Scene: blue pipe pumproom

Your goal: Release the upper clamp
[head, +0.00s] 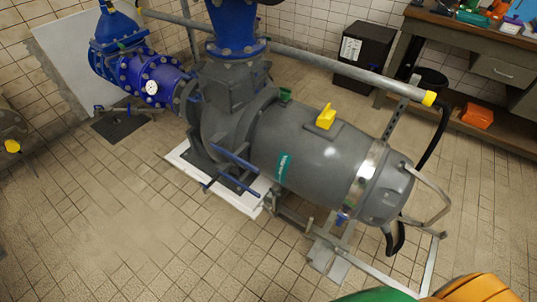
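The grey pump (310,148) lies on its side across the middle of the head view. Two blue bars are by its lower front, near the joint between the round housing and the motor body. The upper blue bar (236,158) slants down to the right against the housing. The lower blue bar (232,186) lies just below it, near the white base plate. I cannot tell for certain which part is the upper clamp; the upper blue bar may be part of it. A bright metal band (370,170) circles the motor's right end. Neither of my grippers is in view.
A blue pipe (150,80) with a gauge joins the pump at the left. A metal rail (340,67) with a yellow end runs behind it. A workbench (475,55) and black box (364,50) stand behind. The tiled floor (110,230) at lower left is clear.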

